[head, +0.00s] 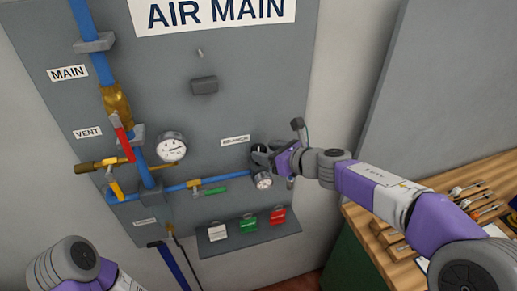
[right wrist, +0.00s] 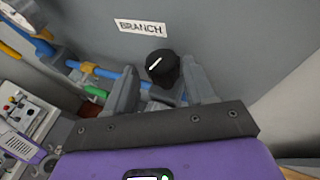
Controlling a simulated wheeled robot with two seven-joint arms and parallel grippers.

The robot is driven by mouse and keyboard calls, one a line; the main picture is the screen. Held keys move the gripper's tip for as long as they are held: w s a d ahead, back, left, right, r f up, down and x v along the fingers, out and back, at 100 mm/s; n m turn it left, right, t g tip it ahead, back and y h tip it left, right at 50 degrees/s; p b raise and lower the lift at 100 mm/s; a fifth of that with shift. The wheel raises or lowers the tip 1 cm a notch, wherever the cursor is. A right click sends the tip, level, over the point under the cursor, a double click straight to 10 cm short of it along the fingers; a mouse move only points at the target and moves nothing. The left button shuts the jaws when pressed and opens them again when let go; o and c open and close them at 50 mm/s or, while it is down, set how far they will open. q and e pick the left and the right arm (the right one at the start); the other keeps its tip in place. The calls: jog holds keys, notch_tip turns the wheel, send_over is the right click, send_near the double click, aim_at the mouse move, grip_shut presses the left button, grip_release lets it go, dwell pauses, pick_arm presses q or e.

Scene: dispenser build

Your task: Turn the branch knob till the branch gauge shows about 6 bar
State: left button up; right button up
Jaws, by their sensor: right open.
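The branch knob (right wrist: 162,66) is black with a white pointer line and sits below the BRANCH label (right wrist: 142,27) in the right wrist view. My right gripper (head: 264,156) is open at the branch station. In the right wrist view its two fingers stand on either side of the knob, and I cannot tell whether they touch it. The branch gauge (head: 263,182) is a small round white dial just below the gripper in the head view. Its needle is too small to read. My left gripper is out of view; only part of that arm shows at lower left.
A larger gauge (head: 172,147), a red-handled main valve (head: 123,138) and blue pipes are on the grey panel (head: 215,125). A shelf (head: 250,238) with white, green and red items is below. A wooden bench (head: 405,245) with tools stands at right.

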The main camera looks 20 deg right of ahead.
aim_at(263, 151)
jog(key=x, duration=0.4)
jog(key=shift+w+f, duration=0.2)
jog(key=shift+w, duration=0.05)
jog(key=shift+s+r, duration=0.15)
jog(key=shift+s, duration=0.05)
jog(key=shift+w, duration=0.15)
jog(key=shift+c, duration=0.9)
jog(key=c, duration=0.5)
